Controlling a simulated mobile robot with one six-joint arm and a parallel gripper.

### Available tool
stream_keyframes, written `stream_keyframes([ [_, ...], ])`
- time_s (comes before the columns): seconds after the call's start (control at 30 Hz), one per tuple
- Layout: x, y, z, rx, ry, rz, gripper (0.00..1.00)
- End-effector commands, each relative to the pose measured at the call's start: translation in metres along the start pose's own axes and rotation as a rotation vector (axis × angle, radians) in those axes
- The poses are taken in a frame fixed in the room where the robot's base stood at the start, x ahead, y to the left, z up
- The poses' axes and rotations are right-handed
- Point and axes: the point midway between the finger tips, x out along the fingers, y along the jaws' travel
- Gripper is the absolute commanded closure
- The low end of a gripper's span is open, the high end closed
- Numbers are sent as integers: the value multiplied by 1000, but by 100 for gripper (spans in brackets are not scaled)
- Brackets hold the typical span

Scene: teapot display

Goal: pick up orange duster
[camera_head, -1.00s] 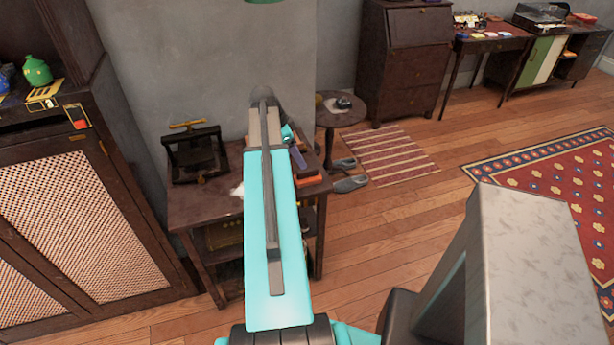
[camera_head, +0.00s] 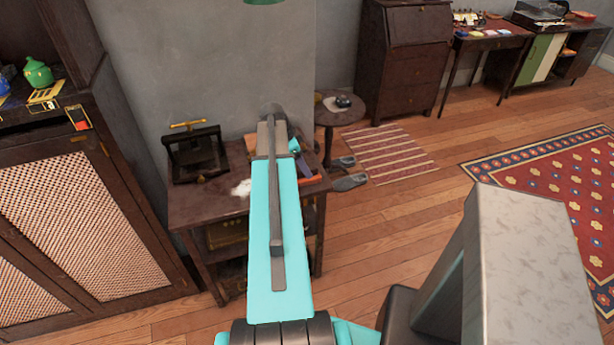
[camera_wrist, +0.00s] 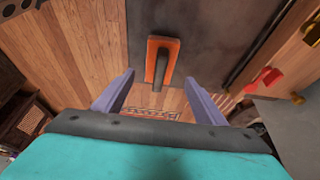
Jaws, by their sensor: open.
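The orange duster (camera_wrist: 152,60), an orange block with a dark handle-like strip along its middle, shows in the wrist view on a dark tabletop. It lies ahead of my gripper (camera_wrist: 159,76), roughly centred between the two lavender fingers. The fingers are apart with nothing between them; I cannot tell the exact distance to the duster. In the head view an orange piece (camera_head: 312,180) shows at the right side of the small dark table (camera_head: 200,205), mostly hidden by my arm.
A black press with a yellow handle (camera_head: 195,153) stands on the table's left side, and a white item (camera_head: 241,188) lies near its middle. A cabinet (camera_head: 75,210) is at left. A round side table (camera_head: 341,115) and grey shoes (camera_head: 348,182) are to the right.

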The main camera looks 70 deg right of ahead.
Motion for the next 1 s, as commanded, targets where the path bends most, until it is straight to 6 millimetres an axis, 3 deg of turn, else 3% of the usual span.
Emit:
stream_keyframes([
  [0.27, 11, 0, 1, -1, 0, 1, 35],
  [0.7, 48, 0, 3, -1, 0, 1, 35],
  [1.0, 52, 0, 4, -2, 0, 0, 35],
])
